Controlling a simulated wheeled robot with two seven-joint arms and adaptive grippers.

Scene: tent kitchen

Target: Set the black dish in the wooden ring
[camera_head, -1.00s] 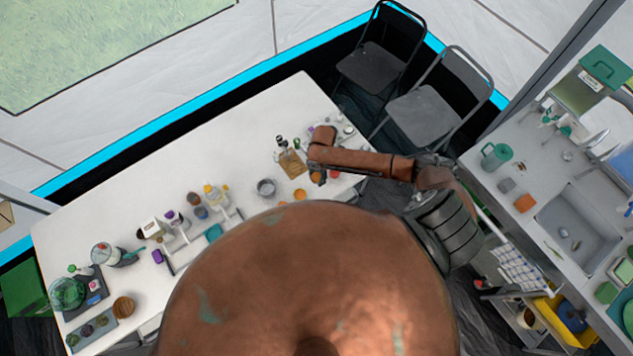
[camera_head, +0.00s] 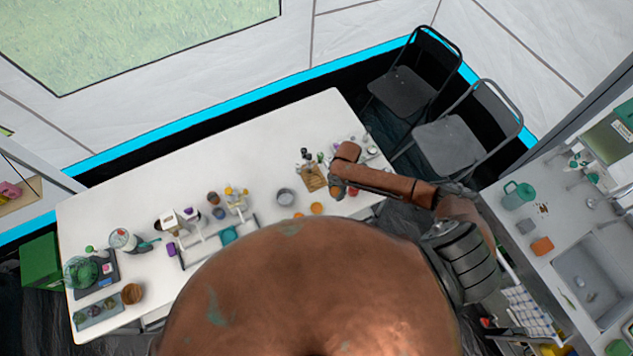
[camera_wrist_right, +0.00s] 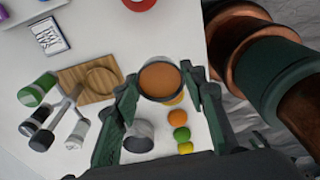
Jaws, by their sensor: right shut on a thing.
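My right gripper (camera_wrist_right: 160,80) is shut on a round dish (camera_wrist_right: 160,77) with a brown inside and a thin greyish rim. The dish sits between the fingertips; its outer side is mostly hidden, so I cannot tell how black it is. The wooden ring (camera_wrist_right: 103,82) lies at the right end of a wooden board (camera_wrist_right: 72,77), left of the held dish and apart from it. My left gripper is not in view.
A grey cup (camera_wrist_right: 138,136) is below the dish in the wrist view, with small coloured balls (camera_wrist_right: 180,134) beside it. Green-capped and dark-capped jars (camera_wrist_right: 38,90) stand near the board. The white table (camera_head: 150,215) is clear along its back left.

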